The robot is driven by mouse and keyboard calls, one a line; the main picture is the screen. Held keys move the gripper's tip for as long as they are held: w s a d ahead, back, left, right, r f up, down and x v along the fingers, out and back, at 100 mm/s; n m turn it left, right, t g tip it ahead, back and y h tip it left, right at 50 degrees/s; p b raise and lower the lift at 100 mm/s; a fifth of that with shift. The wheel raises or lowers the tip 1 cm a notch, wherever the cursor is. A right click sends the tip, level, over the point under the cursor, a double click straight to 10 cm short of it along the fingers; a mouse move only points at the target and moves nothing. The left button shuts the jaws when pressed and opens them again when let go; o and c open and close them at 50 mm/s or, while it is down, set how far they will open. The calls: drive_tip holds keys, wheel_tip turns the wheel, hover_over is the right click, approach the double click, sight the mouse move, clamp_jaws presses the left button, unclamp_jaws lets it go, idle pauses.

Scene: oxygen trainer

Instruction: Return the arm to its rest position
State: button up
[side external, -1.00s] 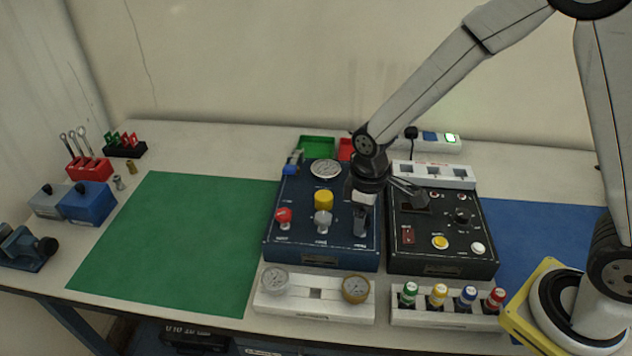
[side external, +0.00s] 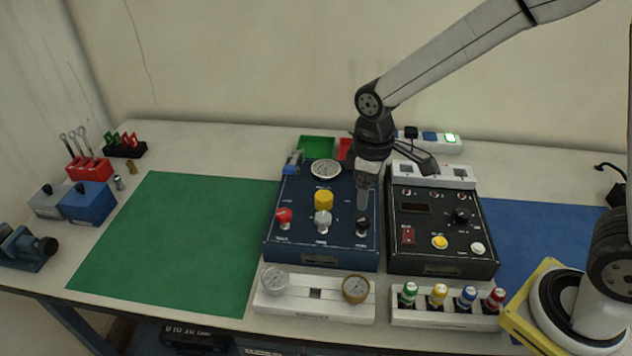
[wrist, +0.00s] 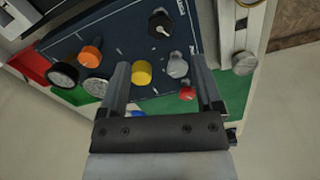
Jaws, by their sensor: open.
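My gripper (side external: 362,199) hangs pointing down above the right part of the blue control box (side external: 292,240), over its black knob (side external: 362,226). In the wrist view my gripper (wrist: 158,72) shows two fingers spread apart with nothing held between them. A yellow knob (wrist: 141,72) shows in the gap, on the box panel below. The blue box also carries a red knob (side external: 283,216), a grey knob (side external: 323,222) and a yellow knob (side external: 324,199).
A black control box (side external: 440,262) stands close on the right. Gauges sit in a white holder (side external: 315,308) in front, beside a rack (side external: 445,320) of several capped bottles. Red and green trays lie behind. The green mat (side external: 180,240) is bare.

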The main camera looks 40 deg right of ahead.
drive_tip(key=shift+s+d, duration=0.3)
drive_tip(key=shift+d, duration=0.05)
drive_tip(key=s+d+f+m+t, duration=0.1)
drive_tip(key=s+d+m+t, duration=0.1)
drive_tip(key=s+d+m, duration=0.4)
drive_tip(key=shift+s+d+f+t, duration=0.3)
drive_tip(key=shift+s+f, duration=0.05)
drive_tip(key=shift+s, duration=0.75)
